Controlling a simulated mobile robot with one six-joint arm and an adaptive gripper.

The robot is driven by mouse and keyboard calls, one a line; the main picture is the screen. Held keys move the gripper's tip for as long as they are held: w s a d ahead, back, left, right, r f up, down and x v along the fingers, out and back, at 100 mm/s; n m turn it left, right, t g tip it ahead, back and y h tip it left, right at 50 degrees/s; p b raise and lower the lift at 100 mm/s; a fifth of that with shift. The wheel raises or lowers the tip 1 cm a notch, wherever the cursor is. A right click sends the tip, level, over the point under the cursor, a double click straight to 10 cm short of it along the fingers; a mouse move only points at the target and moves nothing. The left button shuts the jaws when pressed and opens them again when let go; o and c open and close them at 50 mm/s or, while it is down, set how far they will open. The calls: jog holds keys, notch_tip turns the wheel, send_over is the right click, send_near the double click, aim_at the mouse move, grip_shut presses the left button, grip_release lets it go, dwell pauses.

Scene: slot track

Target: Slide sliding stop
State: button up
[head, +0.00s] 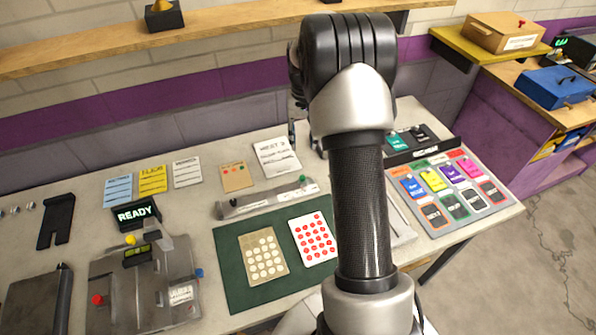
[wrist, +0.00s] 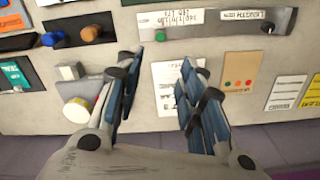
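A grey slot track (head: 262,200) lies on the bench, behind the green mat. A small green knob (head: 302,179), which looks like the sliding stop, stands near its right end. In the wrist view the track (wrist: 232,36) runs along the top, and the green knob (wrist: 173,36) is towards its left end. My gripper (wrist: 163,62) is open with nothing between its fingers. It points towards the bench, with its tips apart from the knob in the picture and a white paper showing between them. In the head view my arm hides most of the gripper.
A printed sheet (head: 276,157) and a tan card (head: 237,177) lie behind the track. A green mat (head: 231,247) with dotted cards lies in front. A panel of coloured cards (head: 451,222) is to the right.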

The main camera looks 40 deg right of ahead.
aim_at(302, 177)
notch_tip(302, 177, down, 16)
jog(key=b, duration=0.3)
jog(key=shift+c, duration=0.5)
grip_shut()
jog(key=shift+a, duration=0.1)
